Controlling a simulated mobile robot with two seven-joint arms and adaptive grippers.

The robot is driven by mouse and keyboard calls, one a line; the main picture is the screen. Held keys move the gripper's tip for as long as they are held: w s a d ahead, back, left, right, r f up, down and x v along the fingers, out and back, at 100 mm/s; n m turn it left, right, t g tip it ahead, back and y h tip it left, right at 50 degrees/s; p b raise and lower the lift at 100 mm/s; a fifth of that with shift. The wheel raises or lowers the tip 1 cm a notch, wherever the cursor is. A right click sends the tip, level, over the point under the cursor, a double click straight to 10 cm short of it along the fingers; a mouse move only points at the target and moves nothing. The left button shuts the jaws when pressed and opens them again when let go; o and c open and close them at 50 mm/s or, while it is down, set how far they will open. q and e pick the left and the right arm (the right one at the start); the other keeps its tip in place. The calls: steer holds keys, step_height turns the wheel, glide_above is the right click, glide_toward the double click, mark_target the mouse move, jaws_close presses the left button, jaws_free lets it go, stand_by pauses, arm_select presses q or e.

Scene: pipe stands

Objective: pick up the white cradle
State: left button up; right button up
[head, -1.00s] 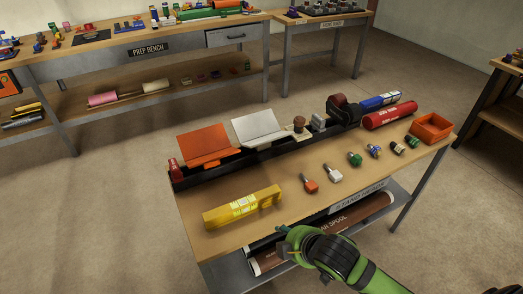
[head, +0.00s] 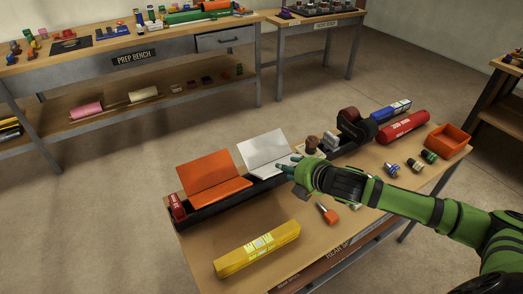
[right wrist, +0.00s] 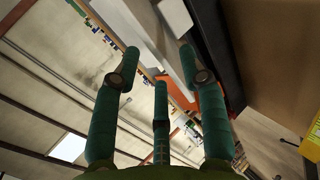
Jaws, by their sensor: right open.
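The white cradle (head: 264,146) is an open V-shaped piece. It stands in the black rack along the back of the near table, just right of the orange cradle (head: 208,178). My right gripper (head: 286,165) is at its lower right front, with the fingertips overlapping its edge in the head view; whether they touch it is unclear. In the right wrist view the gripper (right wrist: 158,65) has its fingers spread and holds nothing. A pale surface, apparently the white cradle (right wrist: 174,15), shows beyond the fingers. My left gripper is out of view.
A yellow box (head: 257,250) lies at the table's front left. An orange-headed bolt (head: 328,213) lies below my right arm. A red cylinder (head: 404,127) and an orange bin (head: 449,140) are at the right. A small red can (head: 177,206) stands at the rack's left end.

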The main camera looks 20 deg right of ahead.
mark_target(273, 161)
steer(key=x, duration=0.1)
steer(key=p+x, duration=0.1)
steer(key=x, duration=0.2)
steer(key=shift+w+d, duration=0.2)
steer(key=shift+d, duration=0.15)
steer(key=shift+x, duration=1.1)
steer(key=shift+w+f, duration=0.15)
steer(key=shift+f, duration=0.05)
steer(key=c, duration=0.7)
jaws_close()
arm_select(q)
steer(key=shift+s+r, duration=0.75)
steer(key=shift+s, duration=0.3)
arm_select(e)
steer(key=shift+r, duration=0.15)
